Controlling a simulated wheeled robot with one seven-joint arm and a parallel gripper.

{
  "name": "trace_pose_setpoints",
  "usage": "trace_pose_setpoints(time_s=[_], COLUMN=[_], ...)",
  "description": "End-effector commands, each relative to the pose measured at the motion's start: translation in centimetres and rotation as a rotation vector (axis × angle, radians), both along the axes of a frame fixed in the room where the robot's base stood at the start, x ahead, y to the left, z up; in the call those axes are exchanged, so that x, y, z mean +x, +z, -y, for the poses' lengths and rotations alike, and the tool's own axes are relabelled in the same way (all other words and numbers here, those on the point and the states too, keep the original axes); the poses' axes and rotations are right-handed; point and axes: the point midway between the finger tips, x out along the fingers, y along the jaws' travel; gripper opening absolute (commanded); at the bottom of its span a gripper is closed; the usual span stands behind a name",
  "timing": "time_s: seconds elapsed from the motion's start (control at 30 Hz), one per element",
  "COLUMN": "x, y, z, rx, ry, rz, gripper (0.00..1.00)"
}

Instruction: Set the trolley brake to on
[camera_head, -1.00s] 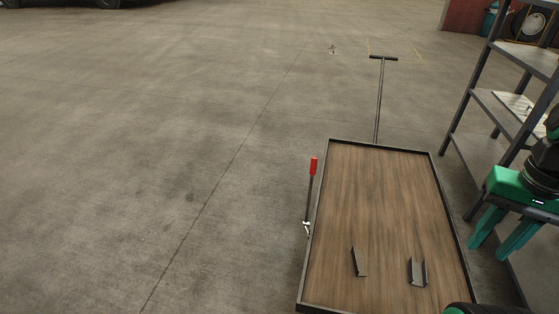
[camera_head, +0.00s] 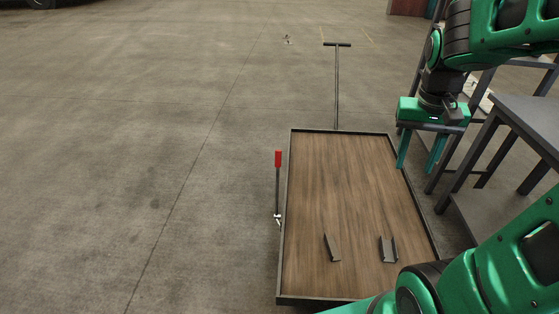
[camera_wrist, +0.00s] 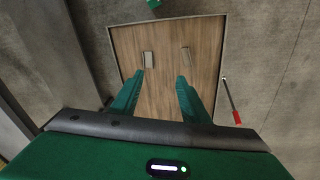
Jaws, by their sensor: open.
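The trolley (camera_head: 340,190) is a flat wooden deck with a dark raised rim, and a long T-shaped pull handle (camera_head: 337,88) extends from its far end. The brake lever (camera_head: 278,187) stands upright at the left edge of the deck, with a red grip (camera_head: 278,159) on top and a pale metal pivot at its base. In the wrist view the lever's red grip (camera_wrist: 236,117) shows to the right of the deck. My gripper (camera_head: 417,167) is open and empty, pointing down near the deck's far right corner, well apart from the lever.
Two small metal brackets (camera_head: 331,248) (camera_head: 388,249) are on the near part of the deck. A grey metal shelf and table (camera_head: 525,115) stand close on the right. The concrete floor left of the trolley is clear.

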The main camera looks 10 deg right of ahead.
Motion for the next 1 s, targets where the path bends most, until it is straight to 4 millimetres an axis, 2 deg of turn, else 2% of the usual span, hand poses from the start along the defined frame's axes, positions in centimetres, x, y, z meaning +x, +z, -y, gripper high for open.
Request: trace_pose_setpoints(time_s=[0.03,0.23,0.47,0.7,0.9,1.0], x=[2.5,12.2,23.1,33.3,40.3,43.0], y=[-0.2,-1.3,-4.5,-10.1,-16.3,-19.7], z=[0.1,-0.4,-3.1,-8.0,-13.4,-16.3], rx=[-0.018,-0.083,-0.137,-0.166,-0.173,-0.170], ry=[0.006,0.018,0.041,0.065,0.081,0.087], rz=[-0.001,0.032,0.083,0.145,0.197,0.223], gripper=[0.42,0.42,0.42,0.42,0.42,0.42])
